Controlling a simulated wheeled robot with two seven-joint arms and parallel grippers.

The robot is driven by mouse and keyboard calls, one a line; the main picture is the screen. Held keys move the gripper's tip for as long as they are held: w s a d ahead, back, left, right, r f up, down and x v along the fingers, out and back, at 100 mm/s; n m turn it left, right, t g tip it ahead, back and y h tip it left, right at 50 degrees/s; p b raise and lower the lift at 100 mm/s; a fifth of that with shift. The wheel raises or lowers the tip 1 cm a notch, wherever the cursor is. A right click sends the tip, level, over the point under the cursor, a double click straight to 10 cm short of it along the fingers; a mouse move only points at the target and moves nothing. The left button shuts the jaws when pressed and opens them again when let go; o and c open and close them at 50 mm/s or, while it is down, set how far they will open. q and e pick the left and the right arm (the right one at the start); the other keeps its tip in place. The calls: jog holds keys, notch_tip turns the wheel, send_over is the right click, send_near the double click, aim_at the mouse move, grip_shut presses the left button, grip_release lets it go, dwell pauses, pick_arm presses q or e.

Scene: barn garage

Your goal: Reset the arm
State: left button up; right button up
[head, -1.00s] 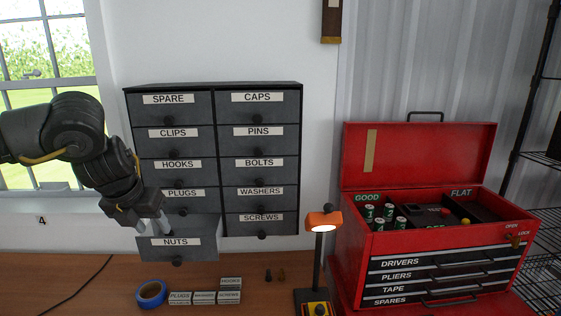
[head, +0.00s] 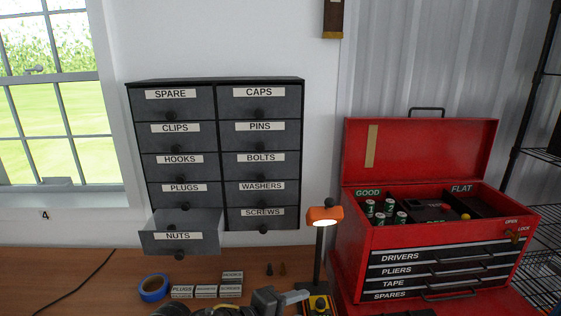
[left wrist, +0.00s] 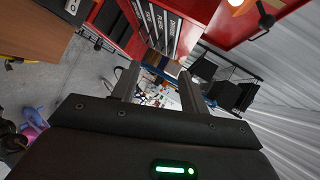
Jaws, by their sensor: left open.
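My left gripper (head: 297,298) is low at the bottom middle of the head view, above the front of the bench and beside the lamp. Its arm comes in from the bottom edge, partly cut off. In the left wrist view its two fingers (left wrist: 158,88) stand apart with nothing between them. Beyond them are the toolbox front, the floor and shelving, tilted in the picture. My right gripper is not in view.
The NUTS drawer (head: 179,239) stands pulled out of the dark cabinet (head: 218,82); the others look shut. Blue tape (head: 153,288) and small labelled boxes (head: 206,291) lie on the bench. An orange lamp (head: 324,215) stands left of the open red toolbox (head: 352,246).

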pick_arm(q)
jog(key=s+a+f+n+t+y, duration=0.1)
jog(key=s+a+f+n+y, duration=0.25)
jog(key=a+f+n, duration=0.35)
jog(key=s+a+f+n+y, duration=0.3)
jog(key=a+f+n+y, duration=0.15)
jog(key=a+n, duration=0.35)
jog(key=s+a+f+n+g+y, duration=0.2)
jog(key=s+a+f+n+g, duration=0.1)
jog(key=s+a+f+n, duration=0.4)
jog(key=s+a+f+n+g+y, duration=0.1)
jog(key=s+a+f+n+g, duration=0.25)
jog(key=s, duration=0.65)
notch_tip(320, 180, down, 34)
jog(key=s+a+b, duration=0.2)
jog(key=b, duration=0.6)
jog(key=s+a+f+g+b, duration=0.1)
jog(key=s+f+b, duration=0.2)
jog(key=s+f, duration=0.5)
jog(key=s+a+f+b, duration=0.1)
jog(key=s+f+b, duration=0.2)
jog(key=s+f, duration=0.5)
notch_tip(320, 180, down, 7)
jog(key=shift+s+a+r+m+g, duration=0.2)
jog(key=shift+s+a+m+g, duration=0.15)
jog(key=shift+a+m, duration=0.1)
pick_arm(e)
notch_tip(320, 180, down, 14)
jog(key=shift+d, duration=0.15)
